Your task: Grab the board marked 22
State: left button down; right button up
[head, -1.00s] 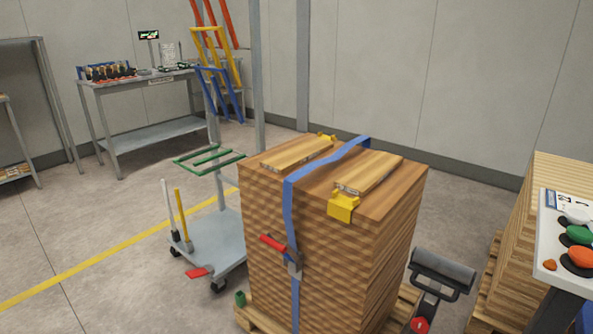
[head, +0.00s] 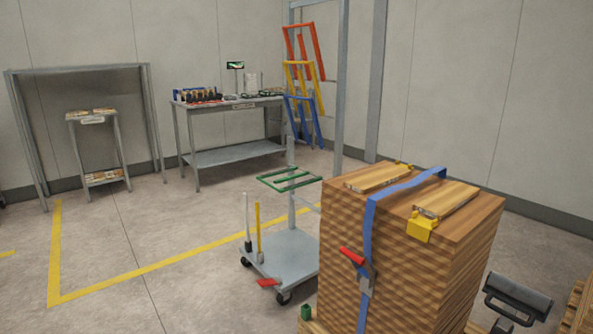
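No board with a readable 22 shows. Two light boards lie on top of a tall strapped wood stack (head: 410,270): a left board (head: 378,178) and a right board (head: 446,199). Small boards also lie on a little stand (head: 92,112) at the far left, on its top and on its lower shelf (head: 103,177); any markings are too small to read. Neither of my grippers is in the head view.
A blue strap (head: 369,240) with a red-handled buckle binds the stack. A grey cart (head: 285,255) stands left of it. A workbench (head: 232,155) and a grey frame (head: 80,70) stand at the back wall. The floor at left, with yellow lines (head: 150,268), is clear.

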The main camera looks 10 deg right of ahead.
aim_at(363, 184)
jog(key=u, duration=0.45)
jog(key=i, duration=1.8)
jog(key=z, duration=0.9)
